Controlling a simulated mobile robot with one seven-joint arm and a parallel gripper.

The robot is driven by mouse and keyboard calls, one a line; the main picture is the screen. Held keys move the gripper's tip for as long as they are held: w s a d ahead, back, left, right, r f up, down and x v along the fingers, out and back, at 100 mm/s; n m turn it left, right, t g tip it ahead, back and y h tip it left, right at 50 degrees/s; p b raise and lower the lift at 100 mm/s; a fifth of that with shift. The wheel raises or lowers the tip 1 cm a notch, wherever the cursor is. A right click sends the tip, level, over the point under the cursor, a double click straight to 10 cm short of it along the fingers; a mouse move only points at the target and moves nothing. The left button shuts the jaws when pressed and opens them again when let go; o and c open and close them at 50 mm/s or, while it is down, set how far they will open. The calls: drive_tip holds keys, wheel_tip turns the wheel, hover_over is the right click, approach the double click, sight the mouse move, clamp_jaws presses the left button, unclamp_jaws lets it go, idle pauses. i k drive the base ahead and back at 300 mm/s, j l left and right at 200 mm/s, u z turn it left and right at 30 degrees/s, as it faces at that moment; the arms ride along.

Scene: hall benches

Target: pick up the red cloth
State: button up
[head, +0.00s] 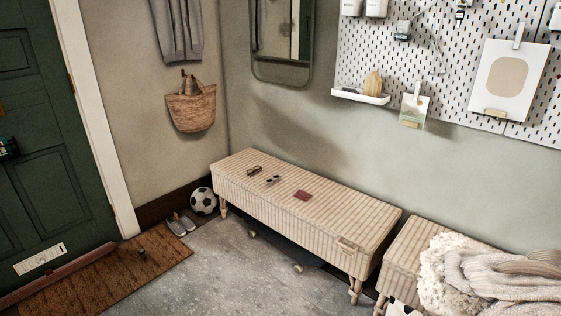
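A small dark red piece (303,195), which looks like the folded red cloth, lies flat on top of the long striped bench (330,222), near the middle of its length. Nothing covers it. It lies apart from the small items to its left. My gripper is not in the head view.
Sunglasses (254,170) and a small dark-and-light item (272,180) lie left on the bench. A second bench (398,268) with knitted throws (510,272) stands at right. A football (203,200), shoes (181,224) and doormat (125,278) are at left. Grey floor in front is clear.

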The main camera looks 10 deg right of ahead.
sight(302, 195)
drive_tip(key=i, duration=2.5)
drive_tip(key=i+z, duration=0.2)
drive_tip(key=i, duration=0.2)
drive_tip(key=i+j+z, duration=0.25)
drive_tip(key=i+l, duration=0.1)
drive_tip(key=i, duration=0.05)
